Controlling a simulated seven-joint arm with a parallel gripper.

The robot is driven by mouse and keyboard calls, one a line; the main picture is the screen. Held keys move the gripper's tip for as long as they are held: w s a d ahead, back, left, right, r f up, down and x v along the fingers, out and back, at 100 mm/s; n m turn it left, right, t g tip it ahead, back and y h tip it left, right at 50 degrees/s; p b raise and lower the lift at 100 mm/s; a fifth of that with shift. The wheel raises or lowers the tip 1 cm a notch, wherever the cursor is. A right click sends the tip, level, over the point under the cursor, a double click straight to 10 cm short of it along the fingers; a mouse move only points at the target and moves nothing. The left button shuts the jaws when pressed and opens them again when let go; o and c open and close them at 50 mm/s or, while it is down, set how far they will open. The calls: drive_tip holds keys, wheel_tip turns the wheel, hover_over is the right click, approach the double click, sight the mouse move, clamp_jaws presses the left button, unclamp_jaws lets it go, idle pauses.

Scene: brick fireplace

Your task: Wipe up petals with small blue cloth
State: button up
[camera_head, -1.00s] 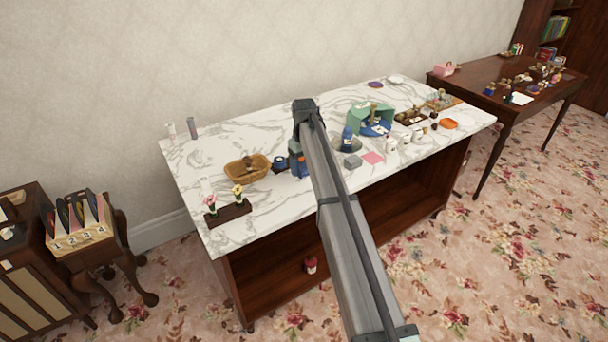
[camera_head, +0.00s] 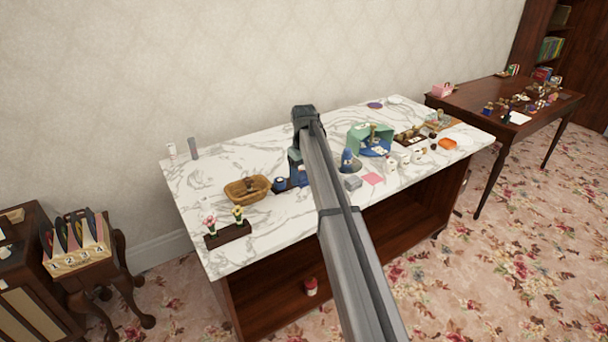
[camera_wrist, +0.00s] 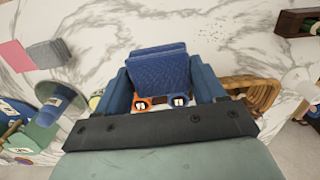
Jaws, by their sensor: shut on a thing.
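My gripper (camera_wrist: 160,80) is shut on the blue cloth (camera_wrist: 159,72), a folded dark blue piece held between its two blue fingers in the wrist view. In the head view my gripper (camera_head: 298,172) hangs over the middle of the marble counter (camera_head: 270,155), and I cannot make out the cloth. Small dark specks, likely the petals (camera_wrist: 232,27), lie scattered on the marble in the wrist view. They are beyond the cloth and to its right, apart from it. I cannot tell the height of the cloth above the counter.
A wicker basket (camera_head: 247,189) and a flower holder (camera_head: 229,235) stand left of my gripper. A grey block (camera_head: 353,182), a pink square (camera_head: 372,179), several jars and a green-blue box (camera_head: 370,139) stand to its right. Bare marble lies behind the basket.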

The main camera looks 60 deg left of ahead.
drive_tip(key=s+a+n, duration=0.1)
drive_tip(key=s+a, duration=0.1)
drive_tip(key=s, duration=0.7)
drive_tip(key=m, duration=0.1)
approach(268, 219)
drive_tip(key=shift+f, duration=2.3)
wheel_tip(268, 219, down, 2)
drive_tip(key=shift+f, duration=0.1)
drive_tip(key=shift+w, duration=0.95)
drive_tip(key=shift+c, duration=0.3)
drive_tip(key=shift+w, duration=3)
drive_tip(key=shift+s, duration=3)
drive_tip(key=shift+s+r, duration=0.2)
drive_tip(key=shift+s, duration=0.75)
wheel_tip(268, 219, up, 8)
